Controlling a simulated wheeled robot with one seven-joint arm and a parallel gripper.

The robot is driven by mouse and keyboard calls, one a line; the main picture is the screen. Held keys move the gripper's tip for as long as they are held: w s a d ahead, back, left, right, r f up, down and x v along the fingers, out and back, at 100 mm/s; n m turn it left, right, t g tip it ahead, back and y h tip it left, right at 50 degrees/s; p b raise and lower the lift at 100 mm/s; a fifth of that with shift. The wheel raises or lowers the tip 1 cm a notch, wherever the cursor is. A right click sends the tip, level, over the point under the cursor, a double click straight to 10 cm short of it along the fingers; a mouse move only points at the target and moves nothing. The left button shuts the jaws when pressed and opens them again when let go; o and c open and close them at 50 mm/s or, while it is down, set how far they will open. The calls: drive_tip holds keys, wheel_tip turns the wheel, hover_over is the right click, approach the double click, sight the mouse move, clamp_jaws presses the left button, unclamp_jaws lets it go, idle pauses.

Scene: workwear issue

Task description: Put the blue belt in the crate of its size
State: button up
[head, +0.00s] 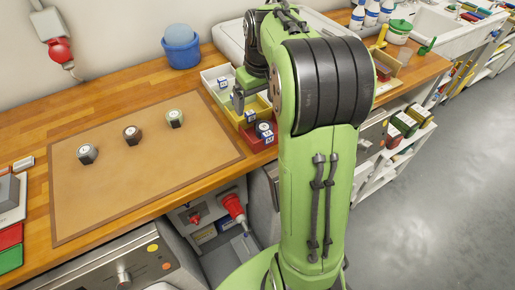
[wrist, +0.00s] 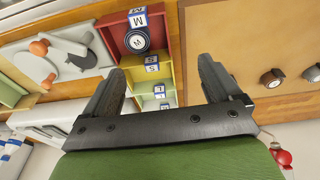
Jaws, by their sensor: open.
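A dark blue rolled belt (head: 265,128) with a white round face lies in the red crate (head: 262,142). In the wrist view the belt (wrist: 136,40) rests inside the red crate (wrist: 113,27), and its face seems to read M. The crate's block label (wrist: 137,14) also reads M. The yellow crate (wrist: 133,73) bears S labels, and the green crate beyond bears L labels. My gripper (head: 237,104) is open and empty above the row of crates. In the wrist view its fingers (wrist: 162,66) are wide apart, clear of the belt.
A blue tub (head: 181,50) stands behind. The mat's front half is bare.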

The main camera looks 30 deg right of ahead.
drive_tip(key=s+a+r+t, duration=0.1)
drive_tip(key=s+a+r, duration=0.2)
drive_tip(key=s+a, duration=0.3)
drive_tip(key=s+a+r+t, duration=0.1)
drive_tip(key=s+a+r, duration=0.2)
drive_tip(key=s+a, duration=0.4)
drive_tip(key=s+a+f+t, duration=0.1)
drive_tip(key=s+a+f, duration=0.2)
drive_tip(key=s, duration=0.6)
drive_tip(key=shift+f+n+t, duration=0.3)
drive_tip(key=shift+f, duration=0.05)
drive_tip(key=shift+s, duration=0.15)
